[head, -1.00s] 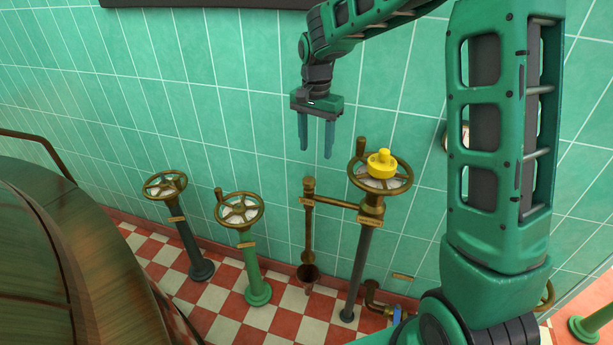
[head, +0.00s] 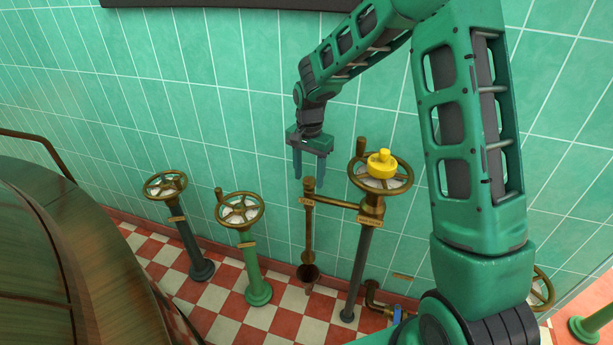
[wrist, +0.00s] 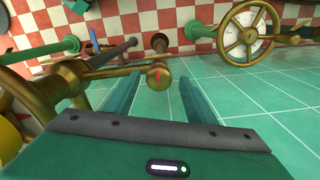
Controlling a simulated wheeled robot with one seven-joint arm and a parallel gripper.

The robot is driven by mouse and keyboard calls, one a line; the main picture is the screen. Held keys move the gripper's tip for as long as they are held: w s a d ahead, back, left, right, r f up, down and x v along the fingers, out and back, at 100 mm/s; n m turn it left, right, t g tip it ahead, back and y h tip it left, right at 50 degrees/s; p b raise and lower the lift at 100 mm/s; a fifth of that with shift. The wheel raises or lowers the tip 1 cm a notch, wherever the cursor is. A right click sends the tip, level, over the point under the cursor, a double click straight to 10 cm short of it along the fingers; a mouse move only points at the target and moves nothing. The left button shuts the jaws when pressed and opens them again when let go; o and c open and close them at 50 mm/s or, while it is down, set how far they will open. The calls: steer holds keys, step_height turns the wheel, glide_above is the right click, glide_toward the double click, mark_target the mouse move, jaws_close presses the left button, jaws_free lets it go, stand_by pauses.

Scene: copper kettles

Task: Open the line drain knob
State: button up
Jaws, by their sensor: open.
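A small round brass knob (head: 309,183) tops a thin vertical brass drain pipe (head: 309,235), joined by a side pipe to a tall valve stand; I take it for the line drain knob. My gripper (head: 309,172) points down just above the knob, open and empty, its two blue-green fingers apart. In the wrist view the knob (wrist: 158,76) has a red mark and appears between the fingertips. Whether it is level with the tips or a little beyond them, I cannot tell.
Close right of the knob stands a brass handwheel (head: 400,184) with a yellow piece (head: 381,163) on top. Two more valve wheels (head: 240,210) (head: 166,186) stand to the left. The green tiled wall (head: 220,100) is behind. A large copper kettle (head: 70,270) fills the lower left.

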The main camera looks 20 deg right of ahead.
steer(key=shift+f, duration=0.1)
steer(key=c, duration=1)
steer(key=shift+a, duration=0.15)
steer(key=shift+c, duration=0.2)
